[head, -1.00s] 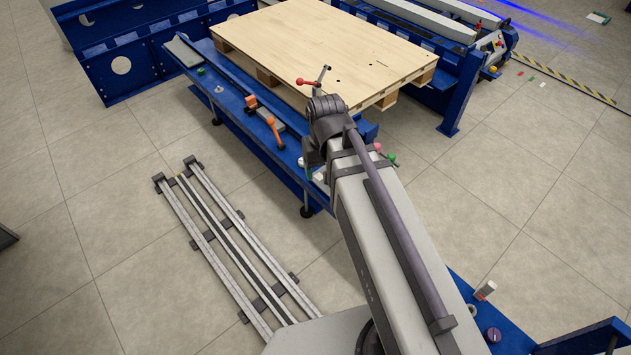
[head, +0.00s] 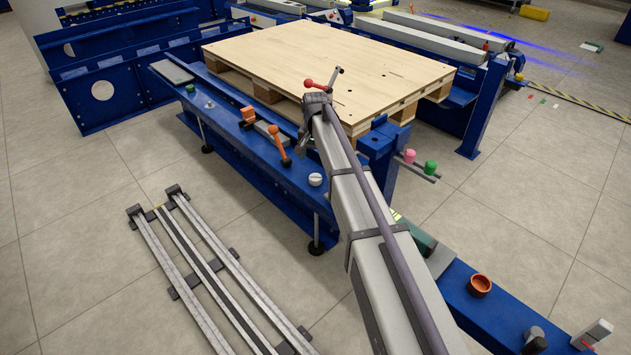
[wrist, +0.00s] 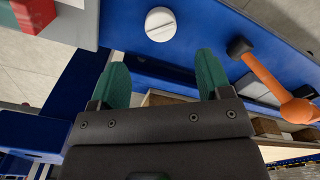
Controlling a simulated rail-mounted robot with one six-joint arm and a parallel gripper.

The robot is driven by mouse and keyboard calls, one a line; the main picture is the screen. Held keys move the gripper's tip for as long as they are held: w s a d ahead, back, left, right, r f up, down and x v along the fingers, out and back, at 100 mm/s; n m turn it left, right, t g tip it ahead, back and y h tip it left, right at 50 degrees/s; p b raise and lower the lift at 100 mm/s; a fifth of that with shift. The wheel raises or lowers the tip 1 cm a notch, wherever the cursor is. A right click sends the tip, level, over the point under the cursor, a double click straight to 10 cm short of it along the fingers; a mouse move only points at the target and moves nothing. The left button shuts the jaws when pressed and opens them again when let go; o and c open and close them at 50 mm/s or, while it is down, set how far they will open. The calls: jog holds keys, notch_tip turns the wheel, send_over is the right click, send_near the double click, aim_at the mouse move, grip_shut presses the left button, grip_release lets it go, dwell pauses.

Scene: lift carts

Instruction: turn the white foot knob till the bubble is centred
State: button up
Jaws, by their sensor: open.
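The white foot knob (head: 315,180) is round with a slot across its top and sits at the near edge of the blue cart deck, above a leg with a dark foot. In the wrist view the knob (wrist: 160,25) lies beyond my fingertips, roughly centred between them and apart from both. My gripper (wrist: 162,75) is open and empty, with two green finger pads. In the head view my arm hides most of the gripper. I cannot make out a bubble in either view.
An orange-handled lever (head: 279,145) stands on the deck beside the knob; it also shows in the wrist view (wrist: 275,80). A wooden pallet (head: 330,65) lies behind. Pink (head: 409,156) and green (head: 431,167) knobs stick out at right. Metal rails (head: 210,270) lie on the floor.

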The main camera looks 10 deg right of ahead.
aim_at(315, 177)
notch_tip(315, 177, down, 10)
jog(key=b, duration=0.8)
jog(key=shift+r, duration=0.35)
jog(key=shift+c, duration=0.4)
jog(key=c, duration=0.8)
jog(key=shift+c, duration=0.2)
jog(key=shift+n, duration=0.4)
